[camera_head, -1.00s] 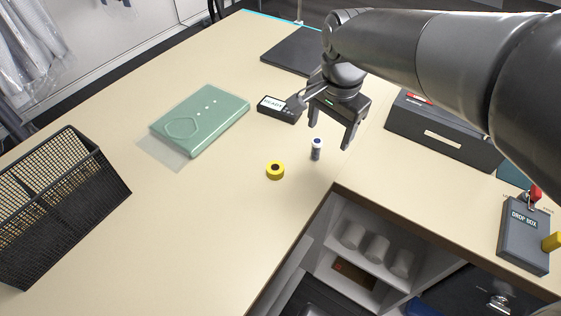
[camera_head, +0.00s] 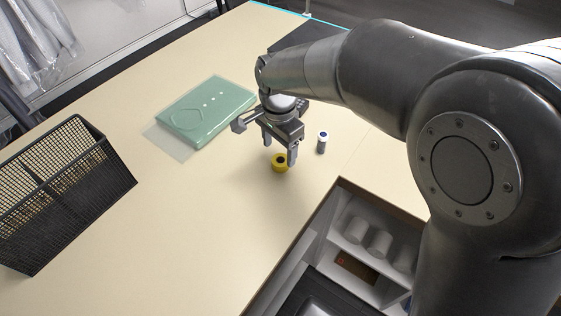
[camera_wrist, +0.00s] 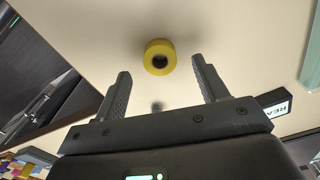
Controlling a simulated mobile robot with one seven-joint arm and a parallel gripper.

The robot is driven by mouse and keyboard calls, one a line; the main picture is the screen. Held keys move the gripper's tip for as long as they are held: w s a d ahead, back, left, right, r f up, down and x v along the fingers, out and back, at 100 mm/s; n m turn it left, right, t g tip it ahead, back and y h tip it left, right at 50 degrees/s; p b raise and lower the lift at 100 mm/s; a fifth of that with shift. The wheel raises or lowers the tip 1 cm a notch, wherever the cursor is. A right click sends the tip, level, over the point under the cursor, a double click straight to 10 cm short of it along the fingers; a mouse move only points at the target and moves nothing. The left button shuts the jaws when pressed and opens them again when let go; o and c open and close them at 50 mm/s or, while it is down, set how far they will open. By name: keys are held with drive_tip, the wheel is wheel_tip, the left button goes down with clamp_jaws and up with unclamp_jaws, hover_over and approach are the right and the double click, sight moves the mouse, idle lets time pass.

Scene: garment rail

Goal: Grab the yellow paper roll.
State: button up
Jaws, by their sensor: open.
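The yellow paper roll (camera_head: 279,162) lies on the beige counter with its dark core facing up. It also shows in the wrist view (camera_wrist: 160,56), just beyond the fingertips and roughly centred between them. My gripper (camera_head: 279,155) is open and empty, its fingers pointing down over the roll. In the wrist view the two fingers (camera_wrist: 160,72) stand wide apart on either side of the roll's line. In the head view the right finger covers a little of the roll's right side. I cannot tell the exact height of the fingertips above the counter.
A green packet (camera_head: 207,112) lies behind left. A black mesh basket (camera_head: 75,190) stands at the far left. The counter (camera_head: 190,215) ends at an edge above open shelves (camera_head: 365,235). Counter left of the roll is clear.

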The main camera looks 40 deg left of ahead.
sight(280, 160)
wheel_tip(280, 160, down, 4)
drive_tip(key=shift+w+r, duration=0.1)
drive_tip(key=c, duration=1.1)
